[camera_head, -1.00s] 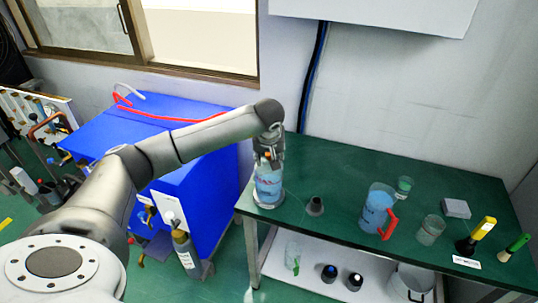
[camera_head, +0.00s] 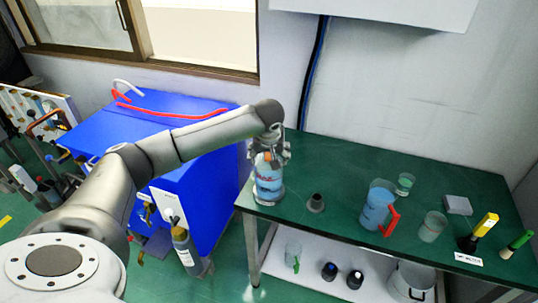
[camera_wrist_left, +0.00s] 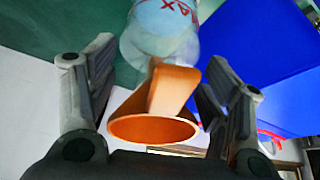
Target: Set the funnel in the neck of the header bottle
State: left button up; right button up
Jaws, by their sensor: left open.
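The header bottle (camera_head: 268,186) is clear with blue contents and stands upright at the left end of the green table. The orange funnel (camera_head: 267,157) is at its top, partly hidden by my gripper. In the left wrist view the funnel (camera_wrist_left: 155,128) has its wide mouth towards me and its narrow end at the bottle (camera_wrist_left: 160,30). The neck is hidden behind the funnel, so how deep the spout sits cannot be told. My left gripper (camera_head: 272,154) is open around the funnel; in the wrist view its fingers (camera_wrist_left: 160,98) stand apart on both sides. My right gripper is not in view.
The green table (camera_head: 340,170) also holds a dark conical piece (camera_head: 315,203), a blue jug (camera_head: 376,207) with a red handle, glasses (camera_head: 433,226), a grey block (camera_head: 457,205) and yellow and green-handled tools. A blue cabinet (camera_head: 110,140) stands left.

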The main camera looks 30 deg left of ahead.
pick_arm(q)
jog(key=shift+r, duration=0.1)
jog(key=v, duration=1.2)
jog(key=shift+d, duration=0.1)
